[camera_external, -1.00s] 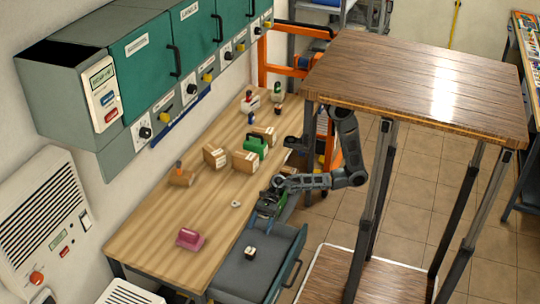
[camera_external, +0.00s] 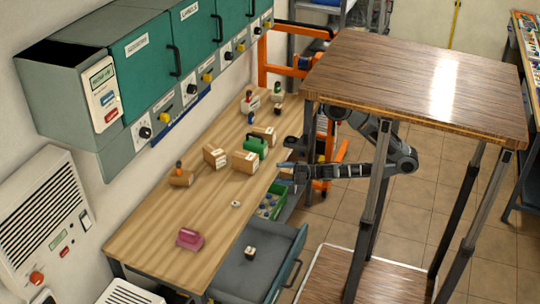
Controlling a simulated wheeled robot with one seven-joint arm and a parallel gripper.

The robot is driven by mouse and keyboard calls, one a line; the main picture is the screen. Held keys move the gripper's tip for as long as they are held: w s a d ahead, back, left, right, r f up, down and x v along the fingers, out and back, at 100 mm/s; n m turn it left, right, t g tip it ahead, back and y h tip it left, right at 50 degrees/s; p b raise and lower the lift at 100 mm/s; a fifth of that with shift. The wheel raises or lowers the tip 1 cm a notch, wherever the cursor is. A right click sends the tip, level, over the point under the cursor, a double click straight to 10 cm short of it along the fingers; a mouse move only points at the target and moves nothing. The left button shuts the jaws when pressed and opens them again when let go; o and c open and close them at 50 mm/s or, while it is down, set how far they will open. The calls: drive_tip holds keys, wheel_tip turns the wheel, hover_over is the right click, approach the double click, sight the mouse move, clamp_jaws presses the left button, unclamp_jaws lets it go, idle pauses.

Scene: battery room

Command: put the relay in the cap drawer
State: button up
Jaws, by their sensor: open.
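A small dark block with a pale top (camera_external: 249,252), possibly the relay, sits inside the open grey drawer (camera_external: 236,284) at the bench's front. Its label cannot be read, so I cannot tell if this is the cap drawer. A second open drawer farther along holds a green tray (camera_external: 281,191) with several small round items in it. My gripper (camera_external: 284,171) is open and appears empty at the bench's front edge, above the far end of the green tray. It is well apart from the block.
The wooden bench (camera_external: 150,235) holds a pink object (camera_external: 190,239), a small pale ring (camera_external: 236,204), cardboard boxes (camera_external: 245,162) and a green case (camera_external: 256,146). Green wall cabinets (camera_external: 145,60) hang behind. A tall wooden-topped stand (camera_external: 420,85) is at the right, over part of my arm.

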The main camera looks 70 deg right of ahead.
drive_tip(key=s+d+m+h, duration=0.3)
drive_tip(key=d+m+h, duration=0.2)
drive_tip(key=m, duration=0.5)
drive_tip(key=s+d+m+g+h, duration=0.1)
drive_tip(key=s+d+m+h, duration=0.3)
drive_tip(key=m, duration=0.7)
drive_tip(key=shift+d+f+m+h, duration=0.3)
drive_tip(key=shift+d+h, duration=0.7)
drive_tip(key=shift+d, duration=0.25)
